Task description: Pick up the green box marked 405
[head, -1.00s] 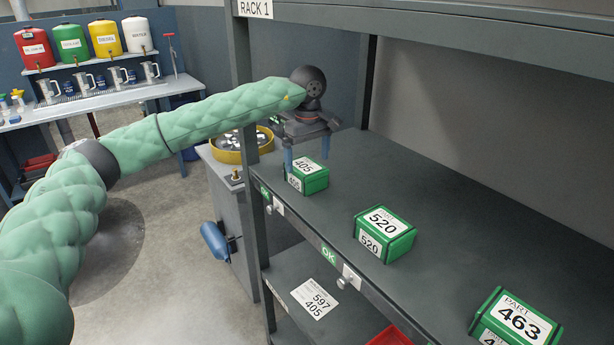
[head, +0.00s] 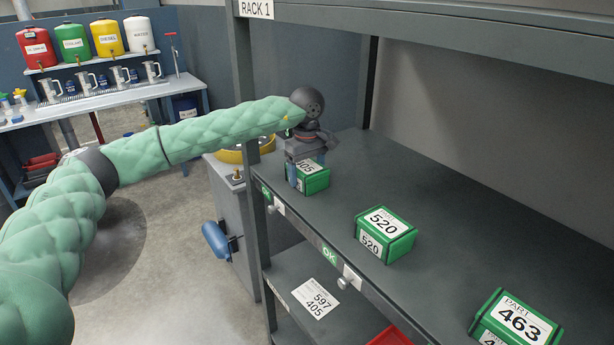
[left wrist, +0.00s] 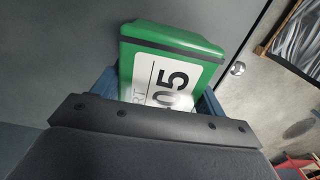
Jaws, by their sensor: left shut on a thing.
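The green box marked 405 (head: 316,181) stands on the rack's upper shelf at its far left end. Its white label is partly covered by my gripper in the head view. My left gripper (head: 308,176) reaches down over the box from above, with its blue fingers at the box's sides, shut on it. In the left wrist view the green box (left wrist: 172,45) sits between the blue fingers, its label reading 05 with the rest hidden. The box appears to rest on the shelf; I cannot tell any lift. My right gripper is not in view.
Green boxes marked 520 (head: 385,234) and 463 (head: 516,322) stand further right on the same shelf (head: 440,220). A rack upright (head: 243,120) stands left of my gripper, and another shelf is overhead. A lower shelf holds a label sheet (head: 315,298) and a red bin (head: 390,337).

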